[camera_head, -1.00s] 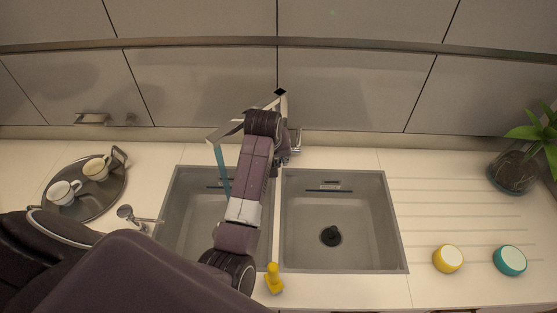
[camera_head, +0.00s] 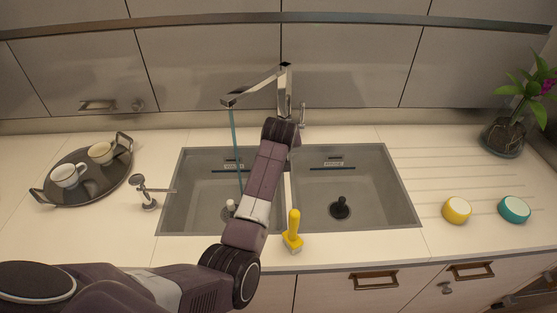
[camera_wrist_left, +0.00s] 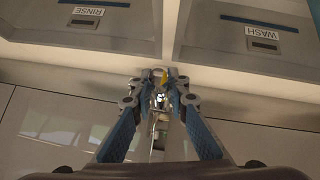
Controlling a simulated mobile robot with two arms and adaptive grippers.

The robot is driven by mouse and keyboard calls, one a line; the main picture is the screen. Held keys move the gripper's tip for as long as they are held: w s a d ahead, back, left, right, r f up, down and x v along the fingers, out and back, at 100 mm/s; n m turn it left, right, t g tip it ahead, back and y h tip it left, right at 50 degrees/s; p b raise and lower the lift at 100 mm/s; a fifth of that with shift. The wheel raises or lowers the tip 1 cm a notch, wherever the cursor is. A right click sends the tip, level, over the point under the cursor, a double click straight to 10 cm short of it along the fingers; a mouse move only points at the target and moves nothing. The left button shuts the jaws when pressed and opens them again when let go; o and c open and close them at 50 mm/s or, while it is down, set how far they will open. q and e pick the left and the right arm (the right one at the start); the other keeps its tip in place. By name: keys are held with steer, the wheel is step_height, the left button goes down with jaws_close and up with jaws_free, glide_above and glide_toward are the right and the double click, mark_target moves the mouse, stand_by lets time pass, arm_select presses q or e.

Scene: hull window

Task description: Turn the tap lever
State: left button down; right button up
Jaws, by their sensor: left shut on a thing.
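The chrome tap (camera_head: 284,92) stands behind the two basins, its spout reaching left. A thin teal stream (camera_head: 235,145) runs from the spout into the left basin. The slim tap lever (camera_head: 303,114) rises just right of the tap's column. My left arm reaches over the divider to the tap's base, and its wrist hides the gripper in the head view. In the left wrist view my left gripper (camera_wrist_left: 161,88) is shut on a slim metal part, seemingly the lever; its exact hold is hard to make out. My right gripper is out of view.
A yellow bottle (camera_head: 293,232) stands in front, close to my arm. A tray (camera_head: 100,185) with two cups and a soap dispenser (camera_head: 148,196) are left. Two round pots (camera_head: 457,210) and a plant (camera_head: 505,137) are right.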

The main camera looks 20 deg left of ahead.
arm_select(q)
steer(key=shift+s+d+f+b, duration=0.1)
steer(key=shift+f+b, duration=0.2)
steer(key=shift+f, duration=0.2)
steer(key=shift+f+t+y+b, duration=0.4)
steer(key=shift+f+t+b, duration=0.1)
steer(key=shift+t+b, duration=0.35)
steer(key=c, duration=1.8)
jaws_free()
steer(key=shift+c, duration=0.2)
step_height(320, 180, up, 10)
steer(key=shift+f, duration=0.1)
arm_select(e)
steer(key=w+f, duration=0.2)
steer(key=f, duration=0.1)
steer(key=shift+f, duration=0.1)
